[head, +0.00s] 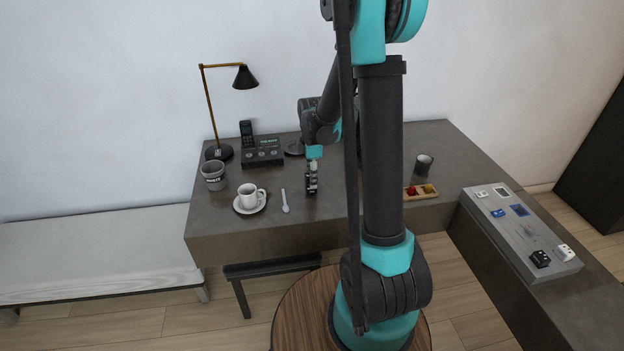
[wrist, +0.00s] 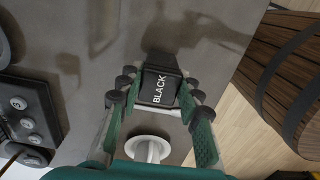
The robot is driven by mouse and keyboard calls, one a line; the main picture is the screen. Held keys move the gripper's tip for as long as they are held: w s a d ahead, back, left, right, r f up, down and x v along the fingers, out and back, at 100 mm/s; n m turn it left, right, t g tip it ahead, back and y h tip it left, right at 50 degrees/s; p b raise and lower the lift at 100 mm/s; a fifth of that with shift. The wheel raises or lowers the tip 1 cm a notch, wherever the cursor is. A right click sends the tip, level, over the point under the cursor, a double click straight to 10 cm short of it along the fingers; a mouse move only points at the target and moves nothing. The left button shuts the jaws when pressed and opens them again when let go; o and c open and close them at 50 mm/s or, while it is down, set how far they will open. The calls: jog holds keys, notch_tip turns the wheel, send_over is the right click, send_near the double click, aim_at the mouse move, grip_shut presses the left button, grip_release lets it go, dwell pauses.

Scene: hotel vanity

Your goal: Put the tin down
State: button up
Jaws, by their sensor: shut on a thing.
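The tin (wrist: 160,86) is a dark, boxy piece with the white word BLACK on it. In the wrist view it sits between the two green fingers of my gripper (wrist: 158,98), which are shut on it. In the head view my gripper (head: 312,180) points down over the front middle of the grey desk (head: 240,222), to the right of the white spoon (head: 284,201). The tin is small and dark there. I cannot tell whether its base touches the desk.
A white cup (head: 248,196) on a saucer and a labelled pot (head: 213,175) stand to the left. A phone set (head: 262,151) and lamp (head: 220,152) stand behind. A wooden tray (head: 420,192) and dark glass (head: 424,164) are to the right.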

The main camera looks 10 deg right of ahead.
jog(key=shift+f, duration=0.45)
jog(key=shift+f, duration=0.1)
jog(key=o, duration=1.2)
jog(key=shift+c, duration=0.2)
notch_tip(320, 180, up, 12)
jog(key=s+d+f+m+t, duration=0.2)
jog(key=s+f+m, duration=0.1)
jog(key=s+m, duration=0.6)
jog(key=s+d+f+m+t, duration=0.2)
jog(key=s+f+m, duration=0.2)
jog(key=s+m, duration=0.5)
jog(key=s, duration=0.3)
jog(key=shift+s, duration=0.3)
